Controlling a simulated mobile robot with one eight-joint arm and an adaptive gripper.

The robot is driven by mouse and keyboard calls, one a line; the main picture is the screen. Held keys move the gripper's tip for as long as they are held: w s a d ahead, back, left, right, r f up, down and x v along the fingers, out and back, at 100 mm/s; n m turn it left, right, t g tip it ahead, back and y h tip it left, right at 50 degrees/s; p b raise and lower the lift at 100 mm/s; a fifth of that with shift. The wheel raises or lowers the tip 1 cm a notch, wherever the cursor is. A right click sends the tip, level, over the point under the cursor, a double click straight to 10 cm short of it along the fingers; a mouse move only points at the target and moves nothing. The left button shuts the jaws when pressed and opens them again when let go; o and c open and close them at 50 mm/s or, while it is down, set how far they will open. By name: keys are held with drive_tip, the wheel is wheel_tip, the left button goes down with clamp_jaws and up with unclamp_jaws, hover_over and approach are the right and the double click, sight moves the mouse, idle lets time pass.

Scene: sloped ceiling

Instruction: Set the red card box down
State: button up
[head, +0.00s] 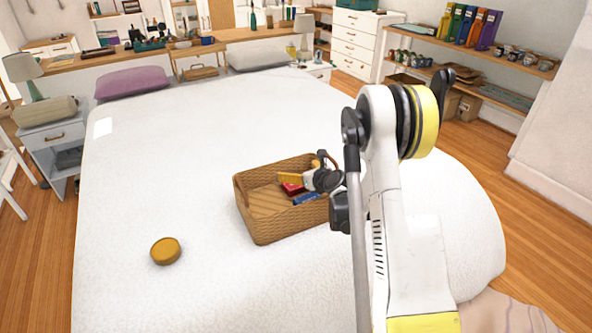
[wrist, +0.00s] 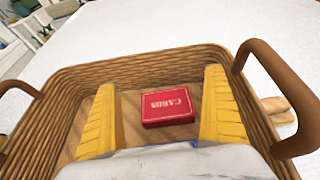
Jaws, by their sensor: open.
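The red card box (wrist: 168,107) lies flat on the floor of the wicker basket (head: 265,228), its "CARDS" lettering upside down in the wrist view. It also shows partly in the head view (head: 291,188). My gripper (wrist: 159,82) reaches into the basket with its two yellow fingers spread, one on each side of the box. There is a gap between the box and each finger in the wrist view. In the head view my gripper (head: 293,180) partly covers the box.
The basket stands on the white bed (head: 200,130), with raised handles at its ends. A blue object (head: 307,199) shows in the basket. A round golden-brown tin (head: 165,250) lies on the bed at the left front. A tan object (wrist: 275,105) lies outside the basket.

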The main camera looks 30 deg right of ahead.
drive_tip(key=p+v, duration=0.2)
drive_tip(key=v, duration=0.8)
drive_tip(key=s+a+r+n+g+y, duration=0.15)
drive_tip(key=s+a+r+n, duration=0.25)
drive_tip(key=a+r+n, duration=0.4)
drive_tip(key=s+a+r+n+g, duration=0.2)
drive_tip(key=s+a+r+n, duration=0.3)
drive_tip(key=a+n, duration=0.4)
drive_tip(key=s+a+r+n+g+h, duration=0.1)
drive_tip(key=s+a+n, duration=0.1)
drive_tip(key=s+n, duration=0.7)
drive_tip(key=s+a+r+n+g+h, duration=0.1)
drive_tip(key=s+a+n, duration=0.2)
drive_tip(key=s+n, duration=0.6)
drive_tip(key=shift+s+r+n+g, duration=0.3)
drive_tip(key=shift+s+r+g, duration=0.05)
drive_tip(key=shift+s, duration=0.35)
